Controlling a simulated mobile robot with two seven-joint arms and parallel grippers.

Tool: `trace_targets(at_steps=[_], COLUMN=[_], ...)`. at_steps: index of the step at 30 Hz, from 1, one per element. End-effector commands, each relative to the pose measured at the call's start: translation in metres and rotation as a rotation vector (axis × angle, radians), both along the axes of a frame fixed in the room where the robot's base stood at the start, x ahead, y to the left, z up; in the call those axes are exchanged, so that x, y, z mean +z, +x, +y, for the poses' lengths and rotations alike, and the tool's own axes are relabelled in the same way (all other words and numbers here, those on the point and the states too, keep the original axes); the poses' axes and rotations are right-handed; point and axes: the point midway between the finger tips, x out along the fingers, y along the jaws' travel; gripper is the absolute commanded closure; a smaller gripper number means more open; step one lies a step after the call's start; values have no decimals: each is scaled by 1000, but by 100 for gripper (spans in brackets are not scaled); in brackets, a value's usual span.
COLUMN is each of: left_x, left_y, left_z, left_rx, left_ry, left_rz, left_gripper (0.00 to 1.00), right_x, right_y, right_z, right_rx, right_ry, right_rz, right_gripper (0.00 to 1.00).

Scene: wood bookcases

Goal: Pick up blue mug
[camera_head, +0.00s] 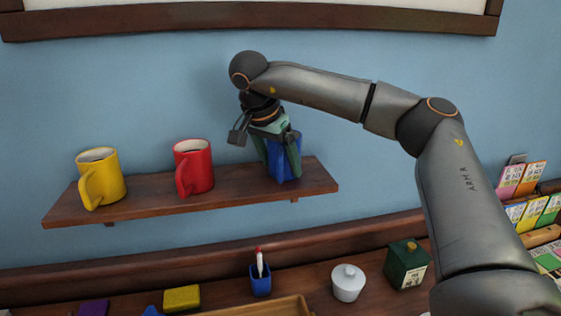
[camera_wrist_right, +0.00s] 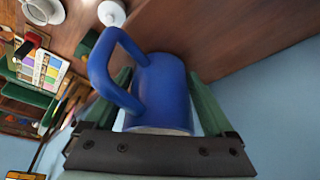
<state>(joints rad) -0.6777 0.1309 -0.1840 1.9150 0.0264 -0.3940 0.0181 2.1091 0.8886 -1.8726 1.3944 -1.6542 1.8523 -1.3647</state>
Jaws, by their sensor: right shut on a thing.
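The blue mug (camera_head: 284,157) is at the right end of the wall shelf (camera_head: 236,196), partly hidden by my right gripper (camera_head: 277,160). My right gripper comes down from above and is shut on the mug, with one finger on each side of its body. In the right wrist view the mug (camera_wrist_right: 162,92) sits between the green fingers of the gripper (camera_wrist_right: 163,110), its handle turned to the upper left. I cannot tell whether the mug's base touches the shelf. My left gripper is out of view.
A red mug (camera_head: 194,167) and a yellow mug (camera_head: 101,177) stand to the left on the same shelf. Below are a blue pen cup (camera_head: 261,282), a white jar (camera_head: 348,283), a green box (camera_head: 406,265) and a yellow block (camera_head: 182,298). The blue wall is close behind.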

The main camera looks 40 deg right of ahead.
Motion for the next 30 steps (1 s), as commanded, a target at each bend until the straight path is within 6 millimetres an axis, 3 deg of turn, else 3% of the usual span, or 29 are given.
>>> trace_targets(at_steps=[1,11,23,28,30], left_x=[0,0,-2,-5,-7], left_y=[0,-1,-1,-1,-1], left_z=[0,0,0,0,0], left_rx=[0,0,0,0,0], left_ry=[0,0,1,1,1], left_rz=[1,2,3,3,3], left_gripper=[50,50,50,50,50], right_x=[1,2,10,32,44], right_y=[0,0,1,1,-2], right_z=[0,0,0,1,10], right_rx=[0,0,0,-1,3], right_ry=[-1,0,-1,-1,-2], right_rz=[-2,-3,-7,-7,-8], right_gripper=[50,87,88,88,88])
